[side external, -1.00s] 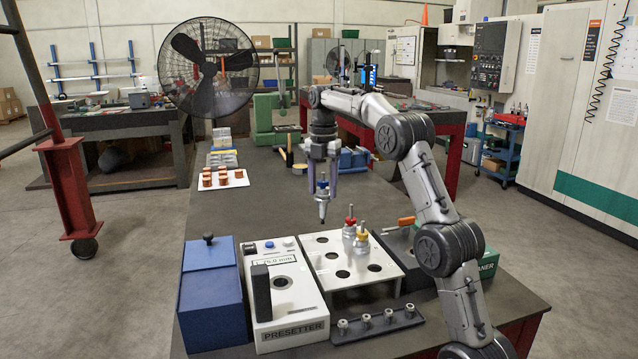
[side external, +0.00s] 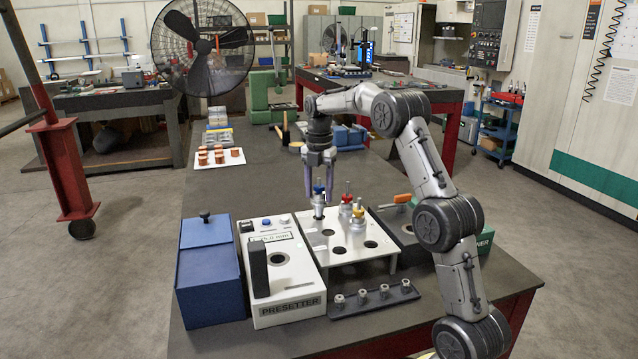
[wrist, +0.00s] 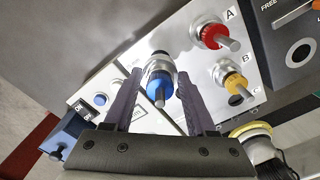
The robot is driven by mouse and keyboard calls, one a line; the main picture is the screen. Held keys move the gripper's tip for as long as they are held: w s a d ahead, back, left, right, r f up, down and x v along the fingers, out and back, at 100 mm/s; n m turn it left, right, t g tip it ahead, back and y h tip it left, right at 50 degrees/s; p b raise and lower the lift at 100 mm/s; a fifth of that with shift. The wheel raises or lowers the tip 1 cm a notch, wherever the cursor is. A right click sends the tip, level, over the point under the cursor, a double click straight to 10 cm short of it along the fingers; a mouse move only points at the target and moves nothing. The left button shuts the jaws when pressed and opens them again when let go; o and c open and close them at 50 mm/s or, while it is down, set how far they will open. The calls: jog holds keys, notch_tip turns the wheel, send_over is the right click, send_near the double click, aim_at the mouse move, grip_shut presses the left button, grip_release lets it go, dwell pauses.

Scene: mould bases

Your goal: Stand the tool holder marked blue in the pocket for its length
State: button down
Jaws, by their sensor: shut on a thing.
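The tool holder marked blue (side external: 319,198) is upright in my gripper (side external: 319,186), which is shut around it. In the wrist view the blue holder (wrist: 160,84) sits between the two fingers. The white pocket plate (side external: 382,226) is below. The holder's lower end is at the plate's back left pocket, in the row marked A; I cannot tell whether it is inside or just above, since that pocket is hidden. A red-marked holder (side external: 347,200) and a yellow-marked holder (side external: 358,217) stand in the right column, rows A and B. Other pockets, including the front left one (side external: 338,250), are empty.
The white presetter (side external: 286,309) with a small display stands left of the plate, beside a blue box (side external: 210,283). A grey strip with several studs (side external: 372,297) lies in front. A dark cleaner unit with an orange-handled tool (side external: 402,198) is at right.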

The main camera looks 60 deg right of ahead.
aim_at(319, 202)
jog(key=shift+f, duration=1.7)
jog(key=shift+c, duration=1.3)
grip_release()
jog(key=shift+o, duration=0.7)
jog(key=shift+f, duration=0.1)
notch_tip(319, 202, up, 14)
jog(key=shift+f, duration=0.1)
